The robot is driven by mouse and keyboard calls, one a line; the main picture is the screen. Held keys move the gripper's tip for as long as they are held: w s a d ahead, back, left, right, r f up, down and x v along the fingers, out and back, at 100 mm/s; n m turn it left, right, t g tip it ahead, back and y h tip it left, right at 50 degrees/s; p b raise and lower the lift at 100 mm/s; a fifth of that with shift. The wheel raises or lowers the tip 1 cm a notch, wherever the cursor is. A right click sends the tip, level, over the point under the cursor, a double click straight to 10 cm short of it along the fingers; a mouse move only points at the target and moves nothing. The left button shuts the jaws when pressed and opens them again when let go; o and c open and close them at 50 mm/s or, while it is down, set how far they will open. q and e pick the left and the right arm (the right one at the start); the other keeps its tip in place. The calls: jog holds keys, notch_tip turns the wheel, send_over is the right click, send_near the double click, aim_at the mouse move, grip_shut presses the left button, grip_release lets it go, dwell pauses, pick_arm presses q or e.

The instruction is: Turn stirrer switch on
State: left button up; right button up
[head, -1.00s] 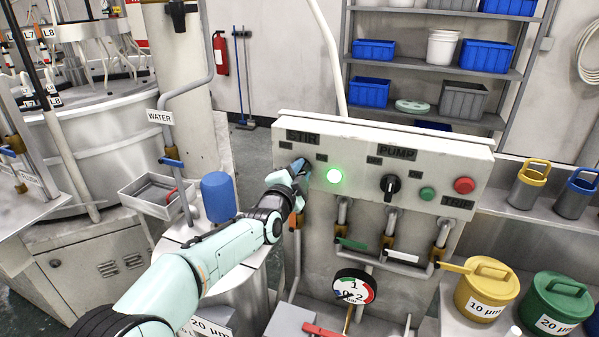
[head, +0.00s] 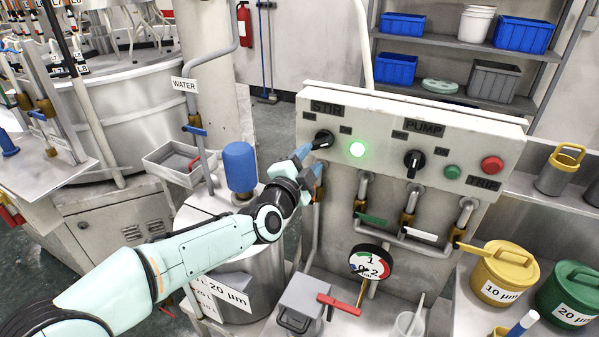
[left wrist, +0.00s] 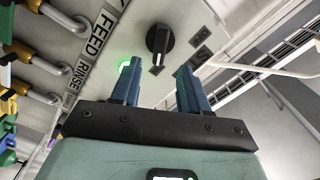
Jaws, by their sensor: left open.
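The stirrer switch (head: 322,140) is a black rotary knob under the STIR label (head: 326,109) on the pale control panel. Its grip looks slanted, unlike the upright pump knob. The green lamp (head: 357,149) right of it is lit. My left gripper (head: 309,164) is open and empty, just below and in front of the knob, apart from it. In the left wrist view the knob (left wrist: 160,40) shows beyond the gap between the two blue fingers (left wrist: 160,70), with the lit lamp (left wrist: 123,66) by the left finger. My right gripper is not in view.
The pump knob (head: 414,160), a green button (head: 452,172) and a red button (head: 492,165) sit farther right on the panel. Pipes with valve handles and a gauge (head: 371,263) are below.

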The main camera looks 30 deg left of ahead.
pick_arm(q)
jog(key=s, duration=0.5)
jog(key=shift+d, duration=0.2)
jog(key=shift+w, duration=0.1)
